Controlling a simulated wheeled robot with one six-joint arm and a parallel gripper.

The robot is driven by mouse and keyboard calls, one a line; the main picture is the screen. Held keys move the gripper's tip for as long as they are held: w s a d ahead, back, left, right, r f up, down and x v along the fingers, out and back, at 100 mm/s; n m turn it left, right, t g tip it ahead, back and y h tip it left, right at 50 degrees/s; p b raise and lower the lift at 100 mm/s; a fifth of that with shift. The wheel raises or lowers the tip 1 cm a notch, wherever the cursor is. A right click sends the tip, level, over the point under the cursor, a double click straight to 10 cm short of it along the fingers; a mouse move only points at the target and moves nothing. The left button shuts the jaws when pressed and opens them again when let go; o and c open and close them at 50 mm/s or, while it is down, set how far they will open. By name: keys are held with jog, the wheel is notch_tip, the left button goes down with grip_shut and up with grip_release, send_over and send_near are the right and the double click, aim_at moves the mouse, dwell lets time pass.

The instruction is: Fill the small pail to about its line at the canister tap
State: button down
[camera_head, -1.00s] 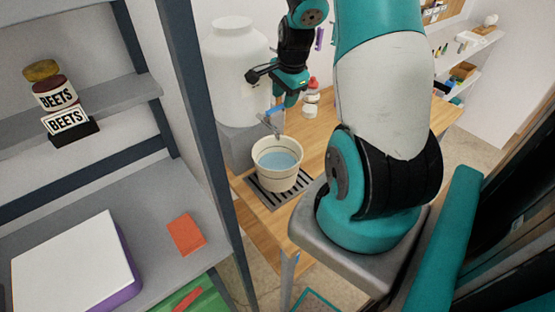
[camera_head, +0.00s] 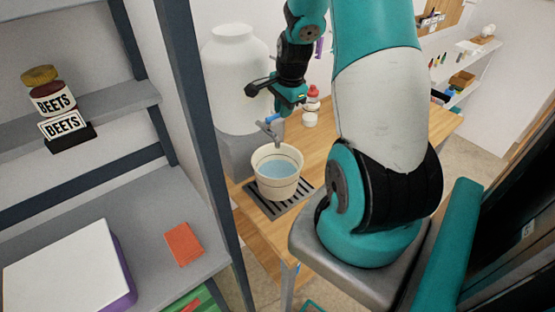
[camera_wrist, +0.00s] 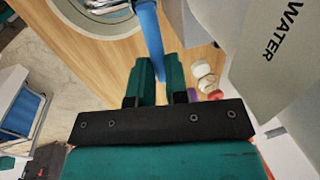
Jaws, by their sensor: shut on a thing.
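The cream pail (camera_head: 277,190) stands upright on a dark slatted drain grate under the tap. Pale blue water (camera_head: 278,169) fills much of it, with its surface below the rim. The fill line is too small to read against the water. The white canister (camera_head: 232,80) stands behind, and its side reads WATER in the wrist view (camera_wrist: 270,60). Its tap (camera_head: 272,132) has a blue handle (camera_wrist: 149,35). My gripper (camera_wrist: 162,65) is shut on this handle, above and behind the pail. I cannot make out a stream. The pail's rim (camera_wrist: 118,28) shows in the wrist view.
The wooden table (camera_head: 322,150) has clear room right of the pail. A red-topped bottle (camera_head: 311,108) stands behind my gripper. A dark shelf post (camera_head: 200,140) rises close on the left.

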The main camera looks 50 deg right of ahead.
jog(key=shift+s+a+m, duration=0.2)
jog(key=shift+s+m, duration=0.25)
jog(key=shift+m, duration=0.65)
dwell(6.9)
